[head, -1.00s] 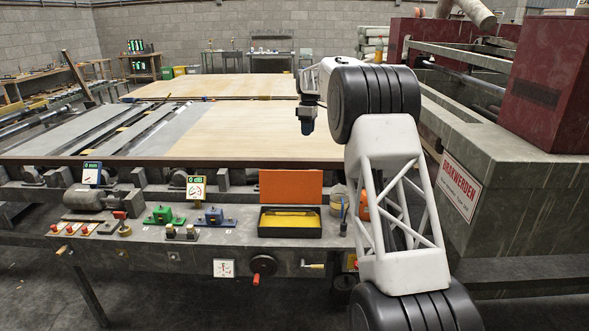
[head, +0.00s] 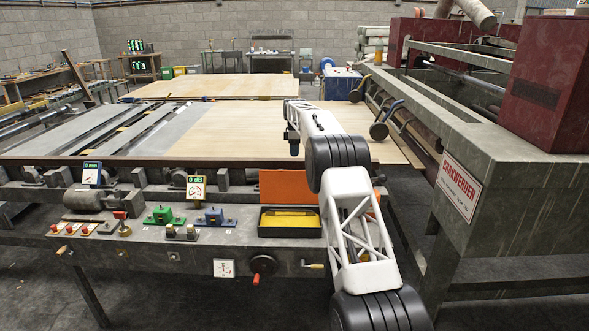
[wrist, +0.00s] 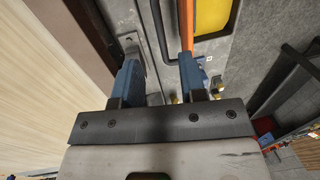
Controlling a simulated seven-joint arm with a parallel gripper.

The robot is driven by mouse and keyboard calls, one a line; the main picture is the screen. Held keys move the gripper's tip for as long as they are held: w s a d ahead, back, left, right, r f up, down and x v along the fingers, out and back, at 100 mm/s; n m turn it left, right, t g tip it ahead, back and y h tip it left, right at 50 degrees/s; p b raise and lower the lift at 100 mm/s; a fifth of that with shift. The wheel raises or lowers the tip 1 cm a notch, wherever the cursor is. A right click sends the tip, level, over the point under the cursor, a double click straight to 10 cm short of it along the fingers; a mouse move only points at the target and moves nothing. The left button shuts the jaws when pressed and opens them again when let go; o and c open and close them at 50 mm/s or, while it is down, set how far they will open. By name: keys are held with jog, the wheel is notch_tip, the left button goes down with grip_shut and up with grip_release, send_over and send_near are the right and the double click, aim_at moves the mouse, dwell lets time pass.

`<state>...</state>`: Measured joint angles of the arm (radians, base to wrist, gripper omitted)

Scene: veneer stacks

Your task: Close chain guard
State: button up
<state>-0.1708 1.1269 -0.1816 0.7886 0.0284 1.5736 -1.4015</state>
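The chain guard appears to be the orange panel (head: 290,186), standing upright behind a shallow black box with a yellow inside (head: 291,222) on the front ledge. In the wrist view the panel shows as a thin orange strip (wrist: 187,28), nearly edge-on, with the yellow area (wrist: 210,15) to its right. My gripper (head: 293,148) points down above and behind the panel in the head view. In the wrist view its blue fingers (wrist: 160,76) are apart with nothing held. The strip's lower end is near the right finger; I cannot tell whether they touch.
A dark bent rod (wrist: 161,38) runs left of the orange strip. The front ledge carries a green device (head: 163,215), a blue device (head: 214,217) and a red-handled wheel (head: 263,264). A large wood sheet (head: 250,128) lies behind. A grey machine (head: 500,200) stands right.

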jog(key=shift+f, duration=0.1)
dwell(0.3)
jog(key=shift+s+f, duration=0.2)
jog(key=shift+f, duration=1.05)
jog(key=shift+s+f, duration=0.25)
jog(key=shift+f, duration=1)
jog(key=shift+s+f, duration=0.2)
jog(key=shift+f, duration=1.05)
jog(key=shift+c, duration=0.4)
grip_shut()
